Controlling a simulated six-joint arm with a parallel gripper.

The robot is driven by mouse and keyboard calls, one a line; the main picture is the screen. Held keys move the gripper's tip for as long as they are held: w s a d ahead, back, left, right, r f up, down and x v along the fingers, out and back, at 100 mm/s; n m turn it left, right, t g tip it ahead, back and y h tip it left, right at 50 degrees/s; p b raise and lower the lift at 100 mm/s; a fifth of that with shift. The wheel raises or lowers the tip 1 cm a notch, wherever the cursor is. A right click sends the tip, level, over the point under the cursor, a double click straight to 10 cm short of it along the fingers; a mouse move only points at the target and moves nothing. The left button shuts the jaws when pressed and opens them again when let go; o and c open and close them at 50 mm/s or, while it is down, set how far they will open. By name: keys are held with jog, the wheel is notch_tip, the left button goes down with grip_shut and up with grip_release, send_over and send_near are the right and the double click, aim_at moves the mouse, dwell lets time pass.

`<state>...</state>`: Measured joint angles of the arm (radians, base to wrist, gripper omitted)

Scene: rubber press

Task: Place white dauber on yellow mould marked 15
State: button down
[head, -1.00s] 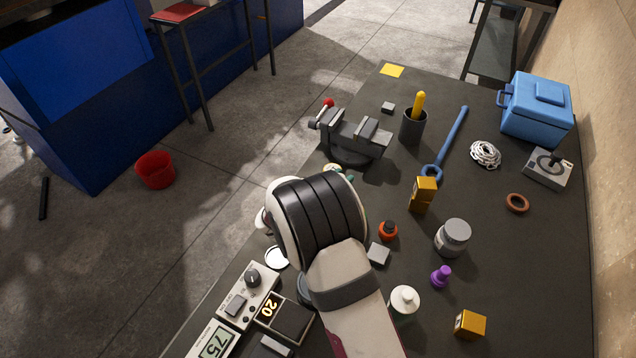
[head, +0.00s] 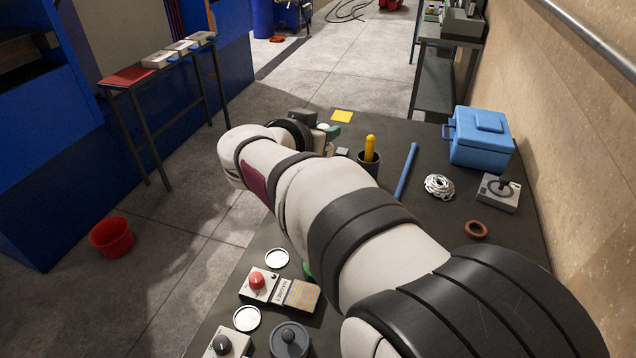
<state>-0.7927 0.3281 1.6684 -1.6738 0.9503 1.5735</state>
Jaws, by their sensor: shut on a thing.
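My arm stretches from the lower right up to the far left part of the bench, and its wrist end shows small white and teal parts.
Along the right lie a blue box (head: 481,140), a grey device (head: 498,193), a brown ring (head: 476,229) and a white coil (head: 439,187). A red-knobbed box (head: 258,285) is at front left.

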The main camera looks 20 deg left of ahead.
jog(key=w+a+n+g+y, duration=0.2)
jog(key=w+n+y, duration=0.5)
jog(key=w+y, duration=0.15)
jog(key=d+f+n+g+y, duration=0.35)
jog(key=f+n+g, duration=0.2)
jog(key=f, duration=1.25)
jog(key=shift+n+t+y, duration=0.25)
jog(key=shift+t+y, duration=0.15)
jog(key=shift+t, duration=0.05)
jog(key=a+f, duration=0.2)
jog(key=a, duration=0.1)
jog(key=a+f, duration=0.2)
jog(key=a, duration=0.2)
jog(key=s+a+f, duration=0.1)
jog(key=a+f, duration=0.2)
jog(key=a, duration=0.1)
jog(key=shift+s+a+f, duration=0.1)
jog(key=shift+a, duration=0.1)
notch_tip(320, 180, down, 4)
jog(key=shift+a, duration=0.15)
jog(key=shift+f, duration=0.15)
jog(key=c, duration=0.7)
grip_release()
